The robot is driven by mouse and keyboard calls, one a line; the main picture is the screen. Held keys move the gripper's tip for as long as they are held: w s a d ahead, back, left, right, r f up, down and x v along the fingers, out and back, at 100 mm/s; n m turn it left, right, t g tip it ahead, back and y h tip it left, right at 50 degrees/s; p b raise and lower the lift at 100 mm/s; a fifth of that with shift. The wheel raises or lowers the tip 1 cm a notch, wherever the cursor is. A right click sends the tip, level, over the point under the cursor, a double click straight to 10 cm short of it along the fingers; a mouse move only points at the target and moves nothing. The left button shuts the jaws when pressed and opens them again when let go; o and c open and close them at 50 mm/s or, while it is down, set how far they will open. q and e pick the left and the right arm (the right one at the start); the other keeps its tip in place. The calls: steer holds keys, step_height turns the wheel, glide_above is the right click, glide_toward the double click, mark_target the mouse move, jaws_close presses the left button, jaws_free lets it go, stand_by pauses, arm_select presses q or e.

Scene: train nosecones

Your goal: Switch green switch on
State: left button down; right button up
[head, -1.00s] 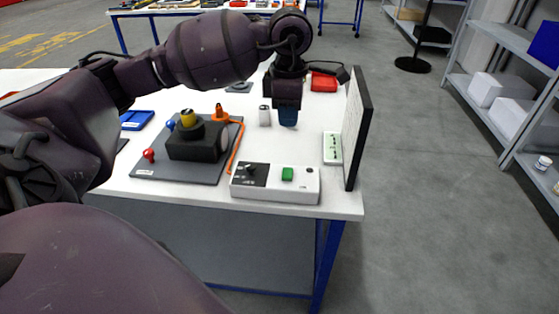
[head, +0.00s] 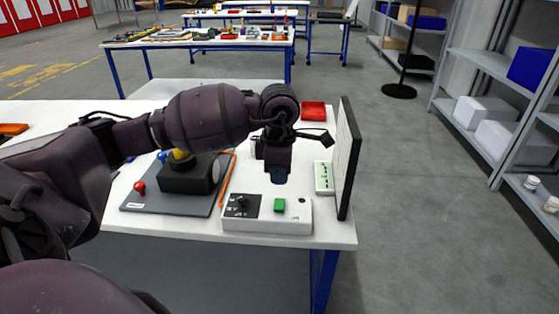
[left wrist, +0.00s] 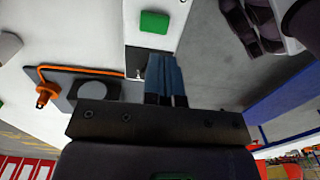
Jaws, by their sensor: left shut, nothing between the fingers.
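The green switch (head: 279,205) sits on top of a white control box (head: 298,217) near the front edge of the table. The box also carries a black panel with a knob (head: 241,204). In the left wrist view the green switch (left wrist: 155,22) is at the top, on the white box (left wrist: 142,53). My left gripper (head: 279,178) points down just behind the switch and appears apart from it. Its blue fingers (left wrist: 166,80) are together and empty. My right gripper is not in view.
A grey plate (head: 150,198) with a black block (head: 187,178) and coloured knobs lies left of the box. An orange cable (head: 228,178) runs beside it. An upright board (head: 347,160) and a small green-and-white panel (head: 323,178) stand at the right.

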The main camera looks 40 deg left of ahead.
mark_target(279, 207)
arm_select(q)
step_height(279, 207, down, 7)
steer(key=shift+f, duration=0.15)
stand_by(0.5)
steer(key=shift+s+f+t+b, duration=0.15)
steer(key=shift+f+t+b, duration=0.2)
steer(key=shift+b, duration=0.1)
steer(key=shift+s+d+f+y, duration=0.1)
steer(key=shift+y, duration=0.2)
